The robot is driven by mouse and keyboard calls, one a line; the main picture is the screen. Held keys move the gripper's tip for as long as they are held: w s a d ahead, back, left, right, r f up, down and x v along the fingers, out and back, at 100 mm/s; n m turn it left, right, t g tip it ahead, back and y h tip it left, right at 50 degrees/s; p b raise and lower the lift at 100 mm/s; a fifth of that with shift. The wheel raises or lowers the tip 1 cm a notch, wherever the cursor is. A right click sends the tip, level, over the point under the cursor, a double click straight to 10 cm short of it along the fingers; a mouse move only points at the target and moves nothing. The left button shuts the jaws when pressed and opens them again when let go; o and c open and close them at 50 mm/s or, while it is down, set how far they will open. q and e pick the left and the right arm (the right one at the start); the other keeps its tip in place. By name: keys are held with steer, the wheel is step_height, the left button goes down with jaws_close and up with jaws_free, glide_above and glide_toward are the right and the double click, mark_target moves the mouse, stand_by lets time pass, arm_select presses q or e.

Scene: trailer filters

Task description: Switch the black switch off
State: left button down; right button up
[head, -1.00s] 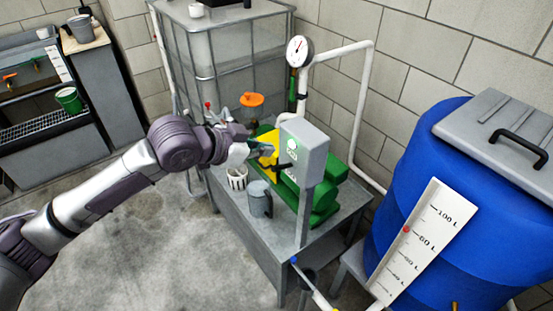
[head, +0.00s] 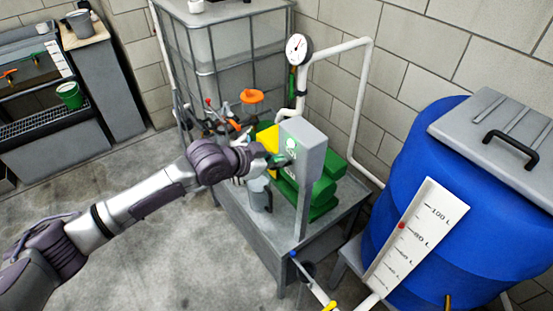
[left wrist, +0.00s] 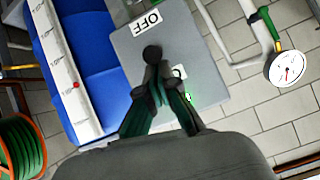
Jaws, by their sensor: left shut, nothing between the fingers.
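The grey switch box (head: 313,152) stands on a post at the front of the metal table. In the left wrist view its face (left wrist: 200,45) shows an OFF label (left wrist: 147,23), a round black switch knob (left wrist: 152,52) and a green light (left wrist: 187,96). Another label beside the knob is partly hidden by my fingers. My left gripper (head: 280,161) is shut and empty at the box's face. Its fingertips (left wrist: 158,78) lie right by the knob in the left wrist view. I cannot tell whether they touch it. My right gripper is not in view.
A green pump (head: 325,195) and a grey jug (head: 258,194) are on the metal table (head: 268,237). A pipe with a gauge (head: 298,48) rises behind. A blue barrel (head: 420,175) stands at right. Open concrete floor (head: 170,255) lies at left.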

arm_select(q)
steer(key=shift+s+a+f+t+h+b, duration=0.25)
steer(key=shift+f+t+h+b, duration=0.2)
steer(key=shift+b, duration=0.85)
steer(key=h+b, duration=0.1)
steer(key=b, duration=0.1)
steer(key=f+t+h+b, duration=0.1)
steer(key=b, duration=0.2)
steer(key=t+h+b, duration=0.1)
steer(key=b, duration=0.2)
steer(key=shift+s+a+f+t+h, duration=0.25)
steer(key=shift+s+a, duration=0.05)
steer(key=shift+a, duration=0.1)
steer(key=v, duration=1.1)
steer(key=shift+s+r, duration=0.25)
steer(key=shift+r, duration=0.2)
